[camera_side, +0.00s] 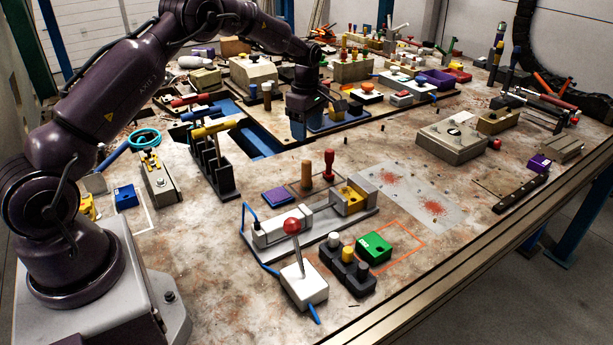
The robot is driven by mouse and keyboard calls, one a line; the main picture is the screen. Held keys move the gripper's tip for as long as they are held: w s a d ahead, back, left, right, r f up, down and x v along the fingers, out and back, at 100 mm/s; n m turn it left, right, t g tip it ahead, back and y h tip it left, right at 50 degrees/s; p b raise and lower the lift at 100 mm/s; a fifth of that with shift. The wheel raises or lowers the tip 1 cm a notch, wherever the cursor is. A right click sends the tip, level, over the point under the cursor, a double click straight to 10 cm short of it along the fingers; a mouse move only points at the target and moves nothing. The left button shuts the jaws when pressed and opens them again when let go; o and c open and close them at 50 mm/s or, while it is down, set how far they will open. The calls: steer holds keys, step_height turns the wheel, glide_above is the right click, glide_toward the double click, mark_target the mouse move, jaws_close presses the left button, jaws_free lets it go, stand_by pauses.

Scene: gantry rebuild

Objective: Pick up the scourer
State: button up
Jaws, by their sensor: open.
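No item can be told for certain as the scourer at this size. A flat blue-purple square pad (278,196) lies on the table left of two upright handles.
A lever box with a red knob (292,226) stands at the front. A grey fixture with a yellow block (351,200) is beside the pad. A dark rack of handles (212,165) stands to the left. A red-stained plate (410,190) lies flat at right. The back is crowded.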

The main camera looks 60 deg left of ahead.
mark_target(307, 161)
step_height(307, 161, down, 7)
steer(key=shift+r, duration=0.1)
steer(key=shift+s+d+f, duration=0.15)
steer(key=shift+d+f, duration=0.05)
steer(key=shift+f, duration=1.15)
steer(key=shift+s+d+f, duration=0.1)
steer(key=shift+d+f, duration=0.05)
steer(key=shift+f, duration=1.2)
jaws_close()
